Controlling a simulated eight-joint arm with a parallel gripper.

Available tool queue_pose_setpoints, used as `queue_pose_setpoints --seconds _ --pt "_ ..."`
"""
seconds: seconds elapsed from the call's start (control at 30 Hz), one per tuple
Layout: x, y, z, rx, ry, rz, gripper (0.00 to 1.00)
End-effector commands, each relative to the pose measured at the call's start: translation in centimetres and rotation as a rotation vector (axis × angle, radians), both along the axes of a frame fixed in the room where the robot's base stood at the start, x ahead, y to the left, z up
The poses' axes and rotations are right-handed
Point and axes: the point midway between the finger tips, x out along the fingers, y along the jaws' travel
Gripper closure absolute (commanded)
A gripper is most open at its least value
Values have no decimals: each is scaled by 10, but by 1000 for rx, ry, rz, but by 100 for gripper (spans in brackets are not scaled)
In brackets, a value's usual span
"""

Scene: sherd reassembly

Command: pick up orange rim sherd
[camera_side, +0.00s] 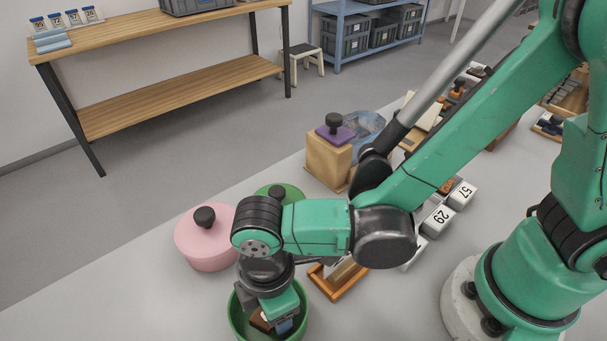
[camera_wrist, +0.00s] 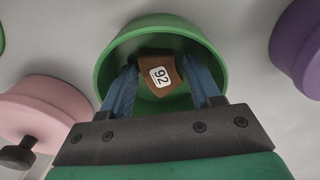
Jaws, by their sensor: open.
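A brown-orange sherd (camera_wrist: 149,62) with a white number label lies inside a green bowl (camera_wrist: 107,62). It is the only sherd I see in the bowl, and I cannot make out its rim edge. In the side view the sherd (camera_side: 260,320) shows partly beside my fingers, in the green bowl (camera_side: 238,322). My gripper (camera_wrist: 160,75) is open, with its two blue fingers reaching into the bowl. One finger is on each side of the sherd, with gaps between. In the side view my gripper (camera_side: 276,322) points down into the bowl and hides part of it.
A pink lidded pot (camera_side: 205,245) stands close to the bowl, and a green lid (camera_side: 281,191) is behind my wrist. A wooden stand (camera_side: 340,278) is right of the bowl. A wooden block with a purple lid (camera_side: 335,135) stands farther back. White numbered boxes (camera_side: 438,217) are at right.

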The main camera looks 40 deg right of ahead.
Motion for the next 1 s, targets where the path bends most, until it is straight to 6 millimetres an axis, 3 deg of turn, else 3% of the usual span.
queue_pose_setpoints --seconds 0.27,0.5,1.0 --pt "0 0 -2 0 0 -1 44" --pt "0 0 -2 0 0 -1 100" --pt "0 0 3 0 0 -1 100"
